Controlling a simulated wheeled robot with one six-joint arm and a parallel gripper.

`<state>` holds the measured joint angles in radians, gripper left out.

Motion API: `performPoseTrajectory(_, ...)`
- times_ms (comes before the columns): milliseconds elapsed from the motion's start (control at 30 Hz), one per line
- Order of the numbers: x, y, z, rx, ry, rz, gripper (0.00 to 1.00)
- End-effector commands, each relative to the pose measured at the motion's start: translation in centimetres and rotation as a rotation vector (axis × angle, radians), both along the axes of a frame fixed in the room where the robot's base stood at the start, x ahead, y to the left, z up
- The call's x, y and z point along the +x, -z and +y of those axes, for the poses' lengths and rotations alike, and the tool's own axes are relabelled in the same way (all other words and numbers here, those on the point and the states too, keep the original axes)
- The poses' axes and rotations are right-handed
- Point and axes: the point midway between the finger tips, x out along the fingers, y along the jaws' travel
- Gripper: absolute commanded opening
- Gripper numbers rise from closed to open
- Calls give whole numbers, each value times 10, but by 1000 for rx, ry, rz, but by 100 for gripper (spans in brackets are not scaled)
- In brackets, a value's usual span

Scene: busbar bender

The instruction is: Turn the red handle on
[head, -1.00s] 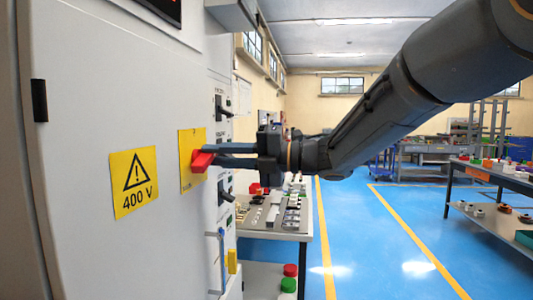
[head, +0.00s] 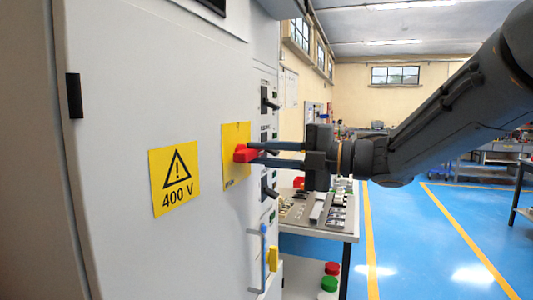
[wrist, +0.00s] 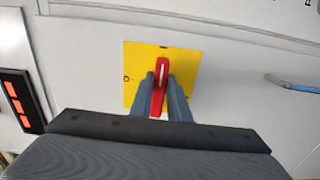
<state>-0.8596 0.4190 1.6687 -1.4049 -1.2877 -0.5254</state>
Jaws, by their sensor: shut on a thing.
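The red handle (head: 244,153) sits on a yellow plate (head: 236,133) on the front of the grey cabinet. It also shows in the wrist view (wrist: 159,87), standing lengthwise between my two fingers, with a white line on its top end. My gripper (head: 256,154) reaches in from the right, its fingers level and shut on the red handle. In the wrist view my gripper (wrist: 160,98) has one finger on each side of the handle. The handle's lower end is partly hidden by my gripper there.
A 400 V warning sign (head: 175,181) is on the cabinet door to the left. Black switches (head: 269,99) and a blue-white door handle (head: 263,258) are on the cabinet's right part. A table with parts (head: 345,229) stands behind my gripper. Blue floor is open at the right.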

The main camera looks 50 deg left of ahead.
Motion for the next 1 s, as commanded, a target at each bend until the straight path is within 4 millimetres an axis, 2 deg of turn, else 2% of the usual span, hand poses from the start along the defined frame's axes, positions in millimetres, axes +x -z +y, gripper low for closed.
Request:
performPoseTrajectory(133, 1, -1, 0, 2, 2, 3, 0)
performPoseTrajectory(167, 1, -1, 0, 2, 2, 3, 19)
performPoseTrajectory(267, 1, -1, 0, 1, 2, 2, 34)
performPoseTrajectory(633, 5, 0, -5, 1, 3, 0, 34)
performPoseTrajectory(1000, 33, 1, -53, 1, 4, 0, 34)
